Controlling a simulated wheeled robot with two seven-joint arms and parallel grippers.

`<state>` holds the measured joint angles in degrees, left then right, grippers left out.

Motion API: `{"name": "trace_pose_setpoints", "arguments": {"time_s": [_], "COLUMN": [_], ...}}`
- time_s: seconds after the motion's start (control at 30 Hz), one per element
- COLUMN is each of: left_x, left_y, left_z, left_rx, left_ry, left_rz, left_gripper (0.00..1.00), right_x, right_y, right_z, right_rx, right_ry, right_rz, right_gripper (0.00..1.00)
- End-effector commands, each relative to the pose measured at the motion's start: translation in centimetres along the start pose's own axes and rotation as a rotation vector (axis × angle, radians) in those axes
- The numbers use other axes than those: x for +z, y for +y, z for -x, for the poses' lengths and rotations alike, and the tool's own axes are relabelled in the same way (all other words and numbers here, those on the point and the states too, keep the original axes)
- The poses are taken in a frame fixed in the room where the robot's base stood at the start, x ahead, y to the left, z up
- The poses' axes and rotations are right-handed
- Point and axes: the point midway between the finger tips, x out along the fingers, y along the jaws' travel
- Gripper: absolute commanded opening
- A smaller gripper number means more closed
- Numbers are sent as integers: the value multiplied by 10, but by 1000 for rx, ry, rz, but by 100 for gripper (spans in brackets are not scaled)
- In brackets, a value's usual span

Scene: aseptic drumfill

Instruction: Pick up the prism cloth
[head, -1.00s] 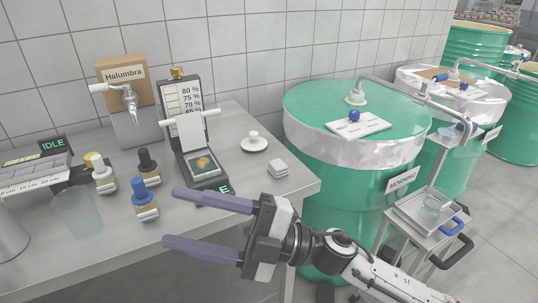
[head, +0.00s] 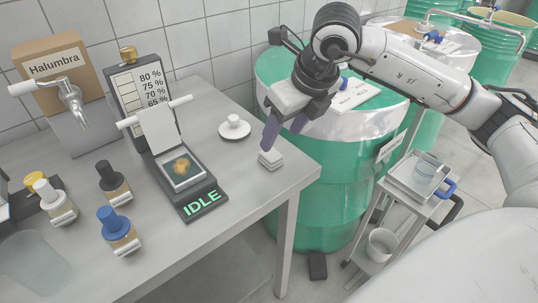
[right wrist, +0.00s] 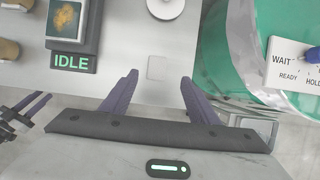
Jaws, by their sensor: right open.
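The prism cloth, a small white folded square stack (head: 271,159), lies on the bench near its right edge. It also shows as a pale square in the right wrist view (right wrist: 157,68). My right gripper (head: 281,138) points down, just above and behind the cloth in the head view. Its purple fingers are apart and empty. In the right wrist view the cloth appears between and just ahead of the fingertips (right wrist: 159,77). My left gripper is not in the head view; purple finger-like parts at the lower left of the right wrist view may be it, but their opening is unclear.
A white dish with a knob (head: 234,127) stands behind the cloth. The prism device showing IDLE (head: 200,202) is to its left, with several capped bottles farther left. A green drum (head: 330,185) stands close beyond the bench edge. Bare bench surrounds the cloth.

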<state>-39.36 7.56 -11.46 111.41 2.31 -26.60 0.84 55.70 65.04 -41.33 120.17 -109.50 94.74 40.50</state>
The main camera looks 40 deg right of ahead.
Motion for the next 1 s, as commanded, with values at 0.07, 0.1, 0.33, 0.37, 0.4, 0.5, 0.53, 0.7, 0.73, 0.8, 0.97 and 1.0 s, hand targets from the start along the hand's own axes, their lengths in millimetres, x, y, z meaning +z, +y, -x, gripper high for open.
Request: {"name": "trace_pose_setpoints", "arguments": {"time_s": [0.07, 0.1, 0.33, 0.37, 0.4, 0.5, 0.53, 0.7, 0.73, 0.8, 0.97, 1.0], "left_x": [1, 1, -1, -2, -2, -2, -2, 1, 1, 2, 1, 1], "left_y": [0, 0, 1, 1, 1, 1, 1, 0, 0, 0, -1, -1], "left_z": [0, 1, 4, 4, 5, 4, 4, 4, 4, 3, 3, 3], "left_rx": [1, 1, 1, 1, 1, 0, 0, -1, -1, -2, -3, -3], "left_ry": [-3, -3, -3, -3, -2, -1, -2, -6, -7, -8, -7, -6], "left_rz": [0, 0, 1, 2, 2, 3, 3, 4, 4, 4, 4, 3], "left_gripper": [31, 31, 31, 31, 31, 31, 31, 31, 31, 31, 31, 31], "right_x": [0, 0, -1, -1, -1, -1, 0, -1, -1, -1, 0, 0], "right_y": [0, 1, 5, 6, 6, 6, 6, 6, 6, 6, 6, 6], "right_z": [-10, -12, -36, -40, -47, -60, -62, -68, -68, -68, -67, -67], "right_rx": [1, 2, 4, 5, 3, 4, 4, 4, 4, 4, 4, 4], "right_ry": [2, 1, 4, 4, 4, 2, 1, 0, 0, 0, -1, -1], "right_rz": [0, 0, 2, 2, 2, 1, 1, 2, 2, 2, 2, 2], "right_gripper": [55, 55, 55, 55, 55, 55, 55, 55, 55, 55, 33, 26]}}
